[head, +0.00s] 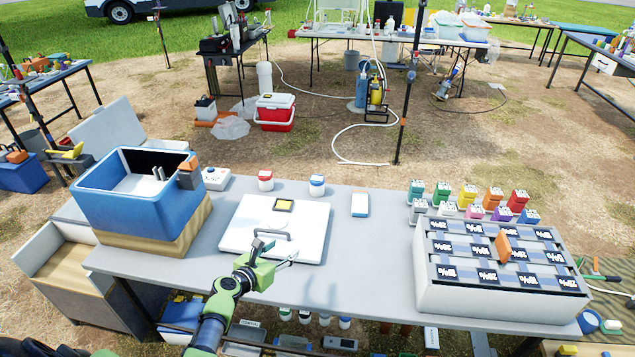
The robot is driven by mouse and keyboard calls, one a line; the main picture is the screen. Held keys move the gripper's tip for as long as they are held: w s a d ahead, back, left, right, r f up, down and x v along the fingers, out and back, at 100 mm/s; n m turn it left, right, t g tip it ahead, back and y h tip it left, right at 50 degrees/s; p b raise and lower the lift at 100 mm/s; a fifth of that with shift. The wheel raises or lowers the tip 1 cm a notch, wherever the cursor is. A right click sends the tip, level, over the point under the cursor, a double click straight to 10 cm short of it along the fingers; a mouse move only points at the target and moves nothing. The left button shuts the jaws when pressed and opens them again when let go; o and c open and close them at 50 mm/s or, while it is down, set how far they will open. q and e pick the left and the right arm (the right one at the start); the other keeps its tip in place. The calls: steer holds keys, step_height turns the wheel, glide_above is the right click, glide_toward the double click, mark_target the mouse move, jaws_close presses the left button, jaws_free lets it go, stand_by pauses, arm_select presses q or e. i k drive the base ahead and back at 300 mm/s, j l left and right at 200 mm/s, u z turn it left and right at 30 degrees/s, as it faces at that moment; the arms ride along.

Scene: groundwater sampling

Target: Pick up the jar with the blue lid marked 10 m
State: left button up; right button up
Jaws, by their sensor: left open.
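A small white jar with a blue lid (317,185) stands upright on the grey table, behind the white lid panel; its marking is too small to read. A similar jar with a red lid (265,180) stands to its left, apart from it. My left gripper (276,251) is open and empty. It is over the front part of the white panel, close to the panel's grey handle, nearer to me than both jars. I cannot tell whether it touches the handle. My right gripper is not in view.
The white panel (240,228) lies between my left gripper and the jars. A blue cooler box (135,200) stands at left. A white-and-orange box (360,204) lies right of the blue-lidded jar. A large grey case (450,298) stands at right, with several coloured bottles behind it.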

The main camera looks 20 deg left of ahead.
mark_target(316, 181)
steer(key=i+j, duration=0.2)
steer(key=i, duration=0.25)
steer(key=i+j, duration=0.15)
steer(key=i, duration=0.35)
steer(key=i+j, duration=0.2)
steer(key=i, duration=0.25)
